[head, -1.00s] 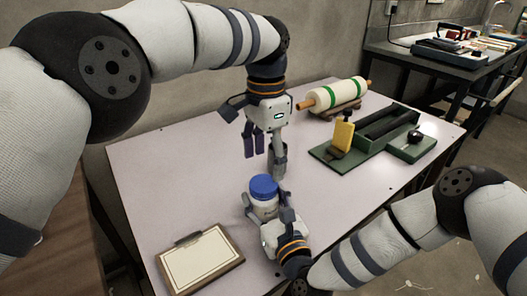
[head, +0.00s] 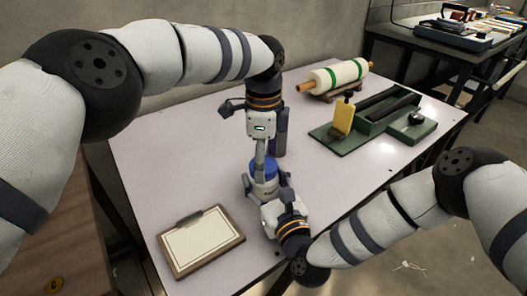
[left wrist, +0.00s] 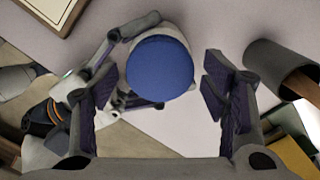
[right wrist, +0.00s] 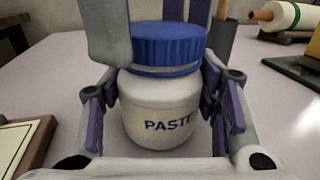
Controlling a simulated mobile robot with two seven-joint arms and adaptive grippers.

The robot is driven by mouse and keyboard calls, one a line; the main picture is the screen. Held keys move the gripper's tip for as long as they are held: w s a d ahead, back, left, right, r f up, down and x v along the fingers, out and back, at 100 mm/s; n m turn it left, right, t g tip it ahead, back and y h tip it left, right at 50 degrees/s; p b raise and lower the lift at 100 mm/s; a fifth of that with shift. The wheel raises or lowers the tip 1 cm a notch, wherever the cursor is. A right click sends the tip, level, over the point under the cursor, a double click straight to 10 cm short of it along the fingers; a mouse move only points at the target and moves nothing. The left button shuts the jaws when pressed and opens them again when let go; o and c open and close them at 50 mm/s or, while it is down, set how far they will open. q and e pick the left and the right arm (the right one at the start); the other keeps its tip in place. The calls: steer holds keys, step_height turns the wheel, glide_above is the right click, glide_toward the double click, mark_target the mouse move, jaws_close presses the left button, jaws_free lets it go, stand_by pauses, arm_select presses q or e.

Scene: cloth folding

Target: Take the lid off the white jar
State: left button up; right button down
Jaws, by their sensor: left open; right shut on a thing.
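The white jar (right wrist: 160,108) stands on the table, with "PASTE" written on its side and a ridged blue lid (right wrist: 168,45) on top. My right gripper (right wrist: 162,118) is shut on the jar's body, with a finger pad on each side below the lid. My left gripper (left wrist: 163,90) points down over the jar from above. Its fingers are open, one on each side of the blue lid (left wrist: 160,68), with a gap to the lid on both sides. In the head view the left gripper (head: 264,165) partly hides the lid.
A clipboard (head: 202,241) lies at the front left of the table. A dark cup (left wrist: 278,66) stands close to the jar. The table's right front is clear.

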arm_select(q)
steer(key=c, duration=1.2)
steer(key=n, duration=0.5)
steer(key=shift+n, duration=0.3)
steer(key=shift+c, duration=0.2)
steer(key=n, duration=0.3)
steer(key=shift+n, duration=0.4)
steer(key=n, duration=0.7)
steer(key=shift+r, duration=0.2)
steer(key=shift+r, duration=0.95)
